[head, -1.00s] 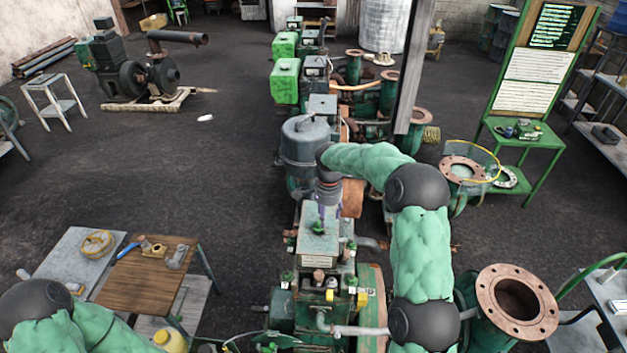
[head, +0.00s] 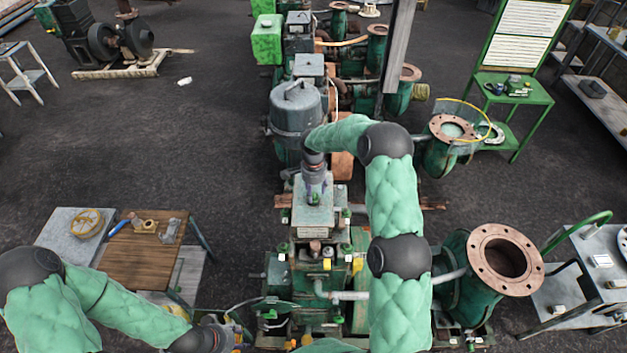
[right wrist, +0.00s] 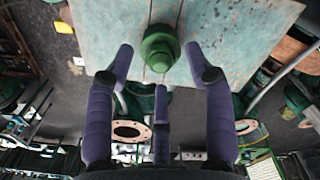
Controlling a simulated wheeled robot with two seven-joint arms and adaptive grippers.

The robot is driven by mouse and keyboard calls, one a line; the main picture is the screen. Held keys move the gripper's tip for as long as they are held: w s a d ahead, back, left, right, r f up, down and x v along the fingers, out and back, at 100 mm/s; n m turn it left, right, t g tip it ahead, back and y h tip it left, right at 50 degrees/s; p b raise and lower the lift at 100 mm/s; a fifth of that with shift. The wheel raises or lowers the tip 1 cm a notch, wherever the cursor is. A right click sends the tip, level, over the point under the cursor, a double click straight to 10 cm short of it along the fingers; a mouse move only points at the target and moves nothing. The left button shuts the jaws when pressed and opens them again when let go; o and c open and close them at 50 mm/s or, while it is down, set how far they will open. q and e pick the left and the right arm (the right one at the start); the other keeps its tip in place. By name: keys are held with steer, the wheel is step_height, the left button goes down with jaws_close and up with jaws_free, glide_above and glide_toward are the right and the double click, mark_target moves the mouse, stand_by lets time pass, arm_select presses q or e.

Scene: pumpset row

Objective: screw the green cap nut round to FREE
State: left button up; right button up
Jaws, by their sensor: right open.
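The green cap nut (head: 315,199) sits on the pale top plate (head: 312,217) of the nearest green pump set. In the right wrist view the nut (right wrist: 160,48) is a hex with a domed middle on a worn plate. My right gripper (head: 315,187) points down over it. In the right wrist view its three purple fingers (right wrist: 159,62) are spread open, with two tips either side of the nut and one below; I see gaps between them and the nut. My left gripper (head: 236,340) is low in the head view, left of the pump set's base; its fingers are mostly hidden.
A wooden-topped table (head: 140,262) with small parts stands at left. A rusty flanged pipe (head: 505,258) and a grey trolley (head: 572,285) are at right. More pump sets run away behind in a row. The dark floor (head: 190,150) at left is open.

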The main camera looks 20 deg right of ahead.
steer(key=shift+w+f, duration=0.15)
steer(key=shift+f, duration=0.65)
steer(key=shift+c, duration=0.3)
steer(key=shift+r, duration=0.1)
jaws_close()
